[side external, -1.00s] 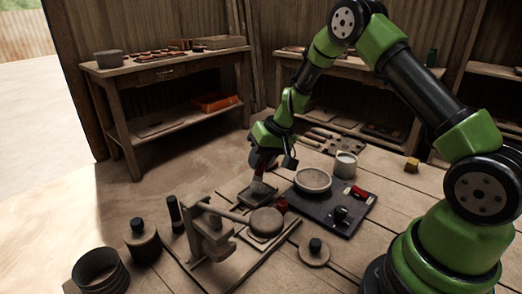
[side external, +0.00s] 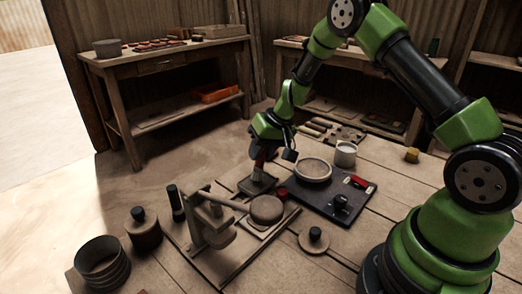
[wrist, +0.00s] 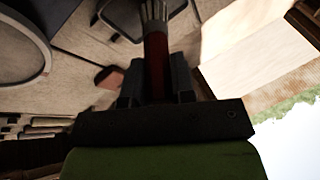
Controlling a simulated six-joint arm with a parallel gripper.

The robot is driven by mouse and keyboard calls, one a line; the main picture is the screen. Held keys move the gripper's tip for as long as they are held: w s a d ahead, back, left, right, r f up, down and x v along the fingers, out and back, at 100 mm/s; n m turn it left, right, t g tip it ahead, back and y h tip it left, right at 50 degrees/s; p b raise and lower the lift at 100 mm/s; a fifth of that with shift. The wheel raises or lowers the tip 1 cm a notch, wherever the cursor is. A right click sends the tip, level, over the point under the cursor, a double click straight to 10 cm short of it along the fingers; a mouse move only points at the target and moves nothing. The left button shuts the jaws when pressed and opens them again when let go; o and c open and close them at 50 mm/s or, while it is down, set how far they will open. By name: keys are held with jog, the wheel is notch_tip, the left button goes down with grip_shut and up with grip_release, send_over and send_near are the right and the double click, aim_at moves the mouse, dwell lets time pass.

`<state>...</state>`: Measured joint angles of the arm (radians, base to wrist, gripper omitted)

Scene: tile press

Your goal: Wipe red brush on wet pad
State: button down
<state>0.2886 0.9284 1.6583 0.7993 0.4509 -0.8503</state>
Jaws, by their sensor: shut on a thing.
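My gripper (side external: 262,155) is shut on the red brush (wrist: 155,62), by its red handle. In the side view the brush (side external: 258,173) points down, with its pale head at the wet pad (side external: 246,187), a small dark square tray. Bristles and pad look touching, but the exact contact is too small to tell. In the wrist view the handle stands between both jaws, and the bristle end reaches the top edge, over part of a dark-rimmed tray (wrist: 107,16).
The press (side external: 207,228) with its long lever stands in front of the pad. A dark mat (side external: 318,203) right of it carries a round pale dish (side external: 313,169) and small items. A small red pot (side external: 281,194) sits close by. A white cup (side external: 345,153) stands behind.

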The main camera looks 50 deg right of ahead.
jog(key=shift+f, duration=0.5)
dwell(1.1)
jog(key=shift+r, duration=3.55)
